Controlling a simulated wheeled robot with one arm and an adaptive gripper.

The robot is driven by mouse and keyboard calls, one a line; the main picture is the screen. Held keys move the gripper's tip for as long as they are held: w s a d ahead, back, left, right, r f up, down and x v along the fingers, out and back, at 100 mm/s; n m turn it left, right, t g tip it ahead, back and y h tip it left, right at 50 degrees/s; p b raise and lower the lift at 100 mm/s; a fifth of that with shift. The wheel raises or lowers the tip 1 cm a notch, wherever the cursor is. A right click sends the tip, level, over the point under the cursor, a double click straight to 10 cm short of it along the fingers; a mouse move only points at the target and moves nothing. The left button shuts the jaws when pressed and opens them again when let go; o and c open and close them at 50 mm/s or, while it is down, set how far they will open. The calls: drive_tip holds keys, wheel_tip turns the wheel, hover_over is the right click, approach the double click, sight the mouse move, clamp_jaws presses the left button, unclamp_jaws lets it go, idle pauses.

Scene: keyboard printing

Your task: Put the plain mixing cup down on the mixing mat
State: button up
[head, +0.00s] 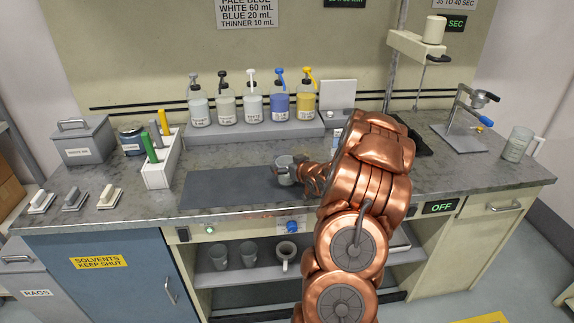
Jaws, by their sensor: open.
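The plain mixing cup (284,162) is a small grey cup, upright at the right part of the dark mixing mat (220,191). It looks to stand on the mat, though its base is partly covered by my gripper. My gripper (291,174) is open beside the cup, at its right and front side. The fingertips are small and partly hidden, so I cannot tell whether they touch the cup. My copper-coloured arm covers the counter to the right of the mat.
Several pump bottles (252,106) stand on a raised shelf behind the mat. A white holder (160,165) with green and yellow handles stands left of it. Grey cups (219,257) and a mug (285,256) are on the shelf below. A stand (459,130) is at right. The mat's left part is clear.

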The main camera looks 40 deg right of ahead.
drive_tip(key=shift+s+r, duration=0.25)
drive_tip(key=shift+s, duration=0.2)
drive_tip(key=b+v, duration=0.3)
drive_tip(key=v, duration=0.8)
drive_tip(key=s+a+n+g, duration=0.1)
drive_tip(key=s+a+g, duration=0.2)
drive_tip(key=a+g, duration=0.95)
drive_tip(key=s+a+r+n+g+y, duration=0.1)
drive_tip(key=s+a, duration=1.1)
drive_tip(key=a, duration=0.2)
drive_tip(key=s+a+r+n+g+y, duration=0.1)
drive_tip(key=s+a+r+g+y, duration=0.1)
drive_tip(key=s+a, duration=1)
drive_tip(key=a, duration=0.3)
drive_tip(key=shift+s+y, duration=0.3)
drive_tip(key=shift+s, duration=0.1)
drive_tip(key=shift+d, duration=0.1)
